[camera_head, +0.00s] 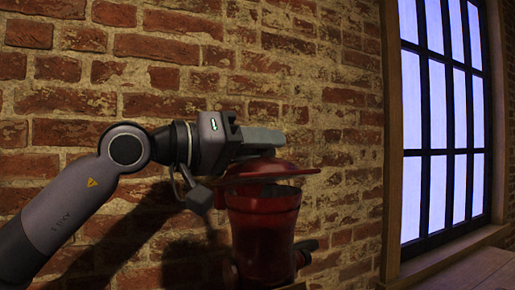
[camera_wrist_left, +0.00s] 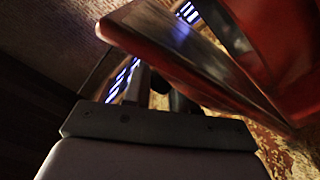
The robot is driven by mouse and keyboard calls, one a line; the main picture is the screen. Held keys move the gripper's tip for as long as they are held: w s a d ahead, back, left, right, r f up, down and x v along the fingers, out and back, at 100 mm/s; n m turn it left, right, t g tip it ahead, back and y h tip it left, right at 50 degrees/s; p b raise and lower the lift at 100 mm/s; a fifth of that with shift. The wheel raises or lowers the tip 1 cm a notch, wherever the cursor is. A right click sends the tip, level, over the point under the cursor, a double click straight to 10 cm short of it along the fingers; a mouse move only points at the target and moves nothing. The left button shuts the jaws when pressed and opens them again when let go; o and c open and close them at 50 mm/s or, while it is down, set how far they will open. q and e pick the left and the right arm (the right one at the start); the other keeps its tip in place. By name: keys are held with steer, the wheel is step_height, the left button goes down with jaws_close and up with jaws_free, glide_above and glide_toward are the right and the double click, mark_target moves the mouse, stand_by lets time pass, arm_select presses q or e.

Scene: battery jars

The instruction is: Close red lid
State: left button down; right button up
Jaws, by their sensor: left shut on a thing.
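The red jar (camera_head: 264,235) stands upright in front of the brick wall in the head view, its lower end cut off by the picture's bottom edge. The red lid (camera_head: 282,168) is just above the jar's mouth, slightly tilted, with a dark gap between it and the rim. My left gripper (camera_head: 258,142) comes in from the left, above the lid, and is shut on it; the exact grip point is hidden. In the left wrist view, a large red surface (camera_wrist_left: 282,50) fills the upper right, close to my gripper. My right gripper is not in view.
A brick wall (camera_head: 80,75) stands close behind the jar. A barred window (camera_head: 440,120) is at the right, above a wooden ledge (camera_head: 470,268). A small dark red thing (camera_head: 305,250) shows beside the jar's right side; I cannot tell what it is.

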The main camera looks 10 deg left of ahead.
arm_select(q)
steer(key=shift+s+d+f+m+b, duration=0.25)
steer(key=shift+s+d+f+m, duration=0.1)
steer(key=shift+f+m, duration=0.2)
steer(key=shift+s+d+f+m+b, duration=0.2)
steer(key=shift+s+f+m, duration=0.15)
steer(key=shift+m, duration=0.2)
steer(key=shift+f, duration=0.1)
